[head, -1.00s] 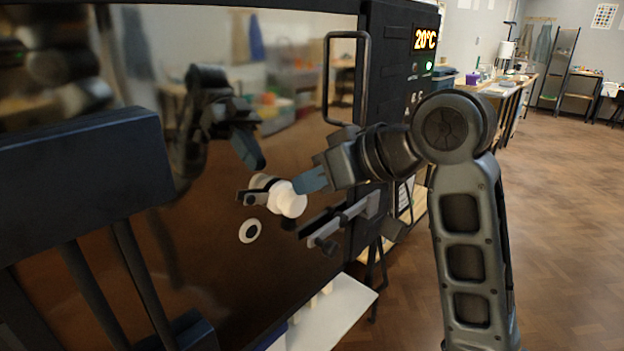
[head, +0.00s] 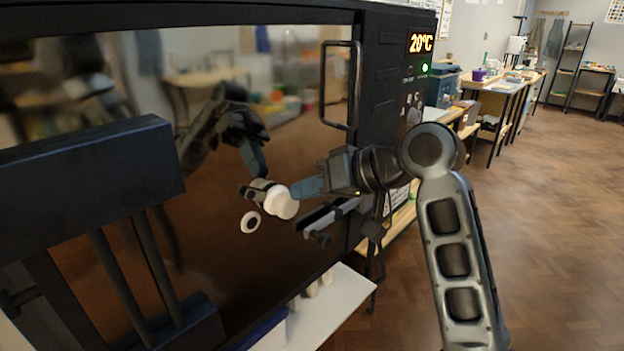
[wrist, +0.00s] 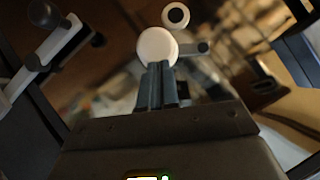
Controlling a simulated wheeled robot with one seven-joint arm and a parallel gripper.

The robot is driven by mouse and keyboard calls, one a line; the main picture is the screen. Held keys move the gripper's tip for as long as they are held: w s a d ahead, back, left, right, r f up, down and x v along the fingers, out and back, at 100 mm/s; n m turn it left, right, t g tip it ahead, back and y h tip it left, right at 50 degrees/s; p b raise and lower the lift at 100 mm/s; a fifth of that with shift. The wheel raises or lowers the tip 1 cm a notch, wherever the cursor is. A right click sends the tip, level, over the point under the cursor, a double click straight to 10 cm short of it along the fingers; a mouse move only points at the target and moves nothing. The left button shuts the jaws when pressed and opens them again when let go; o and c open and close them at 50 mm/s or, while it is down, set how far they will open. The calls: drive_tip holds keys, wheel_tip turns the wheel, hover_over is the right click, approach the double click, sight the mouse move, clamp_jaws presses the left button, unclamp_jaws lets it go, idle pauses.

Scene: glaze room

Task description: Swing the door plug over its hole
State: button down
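The door plug (head: 281,203) is a white, round knob on a short dark pivot arm on the glossy kiln door. It sits up and right of its hole (head: 250,222), a white ring with a dark centre, which is uncovered. My gripper (head: 299,188) has its blue-grey fingers at the plug's upper right side. In the wrist view the fingers (wrist: 162,68) are together with nothing between them, and their tips overlap the lower edge of the plug (wrist: 157,46). They look very close to it or touching. The hole's ring (wrist: 176,15) shows just beyond the plug.
A door latch lever (head: 325,222) sits close below my gripper. A tall handle (head: 342,85) stands above it. A control panel reading 20°C (head: 421,43) is to the right. A white shelf (head: 335,305) is below the door. Open floor lies to the right.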

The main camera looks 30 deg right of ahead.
sight(291, 213)
wheel_tip(291, 213, down, 2)
drive_tip(key=shift+a+f+m+y+p, duration=0.1)
drive_tip(key=shift+f+m+y+p, duration=0.05)
drive_tip(key=shift+m+y+p, duration=0.9)
drive_tip(key=shift+s+a+f+m+y, duration=0.1)
drive_tip(key=shift+a+f+m+y, duration=0.1)
drive_tip(key=shift+f+m+y, duration=0.3)
drive_tip(key=shift+a+f+m+y, duration=0.15)
drive_tip(key=shift+f+m+y, duration=0.2)
drive_tip(key=shift+m+y, duration=0.15)
